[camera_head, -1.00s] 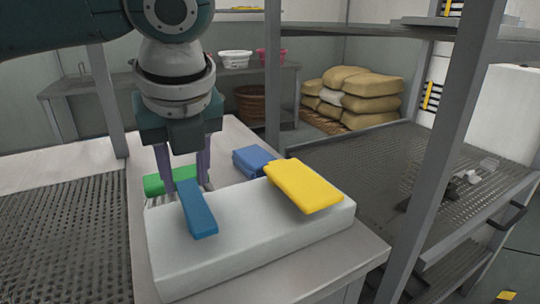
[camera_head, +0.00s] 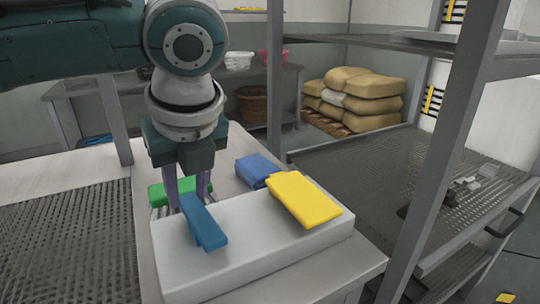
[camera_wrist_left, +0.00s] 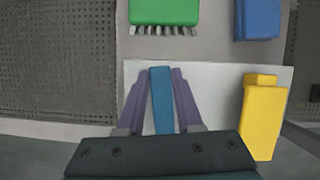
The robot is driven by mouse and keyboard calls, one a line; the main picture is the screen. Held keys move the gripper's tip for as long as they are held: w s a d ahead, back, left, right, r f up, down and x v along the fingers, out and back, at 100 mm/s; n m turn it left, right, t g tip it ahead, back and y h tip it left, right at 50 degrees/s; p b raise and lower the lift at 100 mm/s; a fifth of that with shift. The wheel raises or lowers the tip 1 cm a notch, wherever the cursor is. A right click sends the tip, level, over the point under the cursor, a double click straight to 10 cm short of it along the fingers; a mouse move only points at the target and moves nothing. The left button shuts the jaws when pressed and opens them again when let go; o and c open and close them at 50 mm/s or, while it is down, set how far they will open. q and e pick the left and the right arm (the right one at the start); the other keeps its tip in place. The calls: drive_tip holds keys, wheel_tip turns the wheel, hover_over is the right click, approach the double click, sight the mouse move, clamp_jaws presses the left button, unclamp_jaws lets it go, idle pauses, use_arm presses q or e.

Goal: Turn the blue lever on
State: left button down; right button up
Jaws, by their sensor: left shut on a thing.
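The blue lever (camera_head: 203,222) is a flat bar on the left part of a white box (camera_head: 260,258), slanting down towards the viewer in the head view. My left gripper (camera_head: 187,192) points down at the lever's far end. In the left wrist view the blue lever (camera_wrist_left: 161,100) lies between the two purple fingers of my left gripper (camera_wrist_left: 161,100), which is shut on it. The finger contact is partly hidden in the head view. My right gripper is in neither view.
A yellow lever (camera_head: 305,199) is on the right part of the box. A green brush (camera_head: 172,192) and a blue block (camera_head: 256,170) lie behind it on the counter. A grey shelf post (camera_head: 450,150) stands to the right. Perforated metal surfaces (camera_head: 65,240) flank the counter.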

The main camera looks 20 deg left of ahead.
use_arm(q)
drive_tip(key=n+p, duration=0.1)
drive_tip(key=p, duration=0.1)
drive_tip(key=s+n+g+p, duration=0.1)
drive_tip(key=n+p, duration=0.1)
drive_tip(key=n+g+p, duration=0.1)
drive_tip(key=n+p, duration=0.1)
drive_tip(key=p, duration=0.1)
drive_tip(key=shift+s+a+r+y, duration=0.25)
drive_tip(key=shift+r+y, duration=0.05)
drive_tip(key=n+p, duration=0.1)
drive_tip(key=n+g+p, duration=0.1)
drive_tip(key=n, duration=0.1)
drive_tip(key=shift+s+f, duration=0.1)
drive_tip(key=shift+s, duration=0.3)
drive_tip(key=n, duration=0.1)
drive_tip(key=s+n+g, duration=0.1)
drive_tip(key=n, duration=0.1)
drive_tip(key=shift+d+f+n+p, duration=0.1)
drive_tip(key=shift+d+n+p, duration=0.05)
drive_tip(key=shift+n+p, duration=0.2)
drive_tip(key=shift+s+d+n+g+h, duration=0.15)
drive_tip(key=shift+n+g, duration=0.25)
drive_tip(key=shift+n, duration=0.4)
drive_tip(key=shift+s+d+n+g+h, duration=0.1)
drive_tip(key=shift+s+n+g+h, duration=0.25)
drive_tip(key=shift+n, duration=0.4)
drive_tip(key=shift+w, duration=0.1)
